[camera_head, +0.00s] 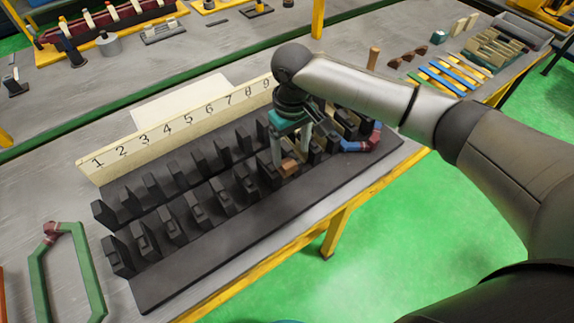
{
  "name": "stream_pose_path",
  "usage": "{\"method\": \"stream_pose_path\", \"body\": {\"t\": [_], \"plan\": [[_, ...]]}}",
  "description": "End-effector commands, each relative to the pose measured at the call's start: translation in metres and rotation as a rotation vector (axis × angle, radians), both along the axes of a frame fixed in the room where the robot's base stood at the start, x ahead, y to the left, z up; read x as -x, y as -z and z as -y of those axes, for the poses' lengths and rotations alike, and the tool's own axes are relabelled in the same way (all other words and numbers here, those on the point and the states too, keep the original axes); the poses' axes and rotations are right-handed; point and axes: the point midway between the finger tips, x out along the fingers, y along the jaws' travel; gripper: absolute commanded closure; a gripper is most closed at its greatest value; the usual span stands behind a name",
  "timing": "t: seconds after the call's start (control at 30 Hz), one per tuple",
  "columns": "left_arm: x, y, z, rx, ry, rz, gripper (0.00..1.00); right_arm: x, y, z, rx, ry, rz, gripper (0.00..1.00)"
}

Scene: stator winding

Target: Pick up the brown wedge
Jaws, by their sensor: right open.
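A small brown wedge (289,168) sits among the black slotted blocks of the dark winding fixture (240,238), right of its middle. My right gripper (291,159) points down over the wedge, its two pale fingers apart. One finger is on the wedge's left and the other on its upper right. I cannot tell whether either finger touches it. My right arm comes in from the right and hides part of the fixture. My left gripper is not in view.
A cream number strip (180,128) stands behind the fixture. A blue and red piece (362,140) lies at the fixture's right end. A green coil frame (97,290) lies at the lower left. Blue and yellow strips (447,77) lie at the right. Black blocks crowd the gripper.

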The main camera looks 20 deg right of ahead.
Motion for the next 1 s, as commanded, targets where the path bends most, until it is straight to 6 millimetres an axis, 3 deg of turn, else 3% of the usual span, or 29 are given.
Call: {"method": "stream_pose_path", "body": {"t": [0.4, 0.7, 1.0], "plan": [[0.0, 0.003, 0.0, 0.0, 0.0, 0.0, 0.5, 0.002, 0.049, 0.001, 0.0, -0.001, -0.001, 0.22], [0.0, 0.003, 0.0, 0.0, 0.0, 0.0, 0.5, 0.002, 0.054, 0.002, 0.001, -0.001, 0.0, 0.22], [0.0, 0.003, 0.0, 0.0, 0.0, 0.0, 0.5, 0.002, 0.054, 0.002, 0.0, -0.001, 0.0, 0.56]]}}
